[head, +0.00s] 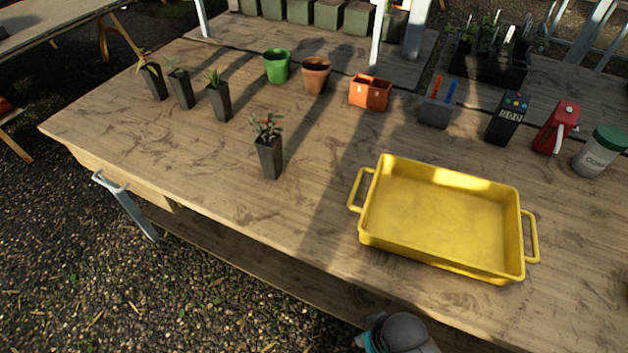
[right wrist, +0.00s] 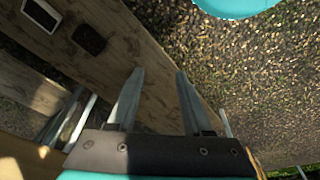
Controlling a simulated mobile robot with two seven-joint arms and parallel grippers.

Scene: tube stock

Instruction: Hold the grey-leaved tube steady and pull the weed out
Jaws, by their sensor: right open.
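A dark square tube (head: 270,160) stands upright and alone near the front left of the bench. Its bushy plant (head: 267,128) has dull grey-green leaves with some reddish tones; I cannot make out a separate weed among them. Three more dark tubes (head: 153,82), (head: 181,90), (head: 219,102) with narrow-leaved plants stand in a row behind it to the left. In the right wrist view my right gripper (right wrist: 158,74) is open and empty, its fingers apart, with bench wood and gravel beyond. My left gripper is in neither view.
A yellow tray (head: 440,255) with two handles sits empty at front right. Wood around the front tube is clear.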

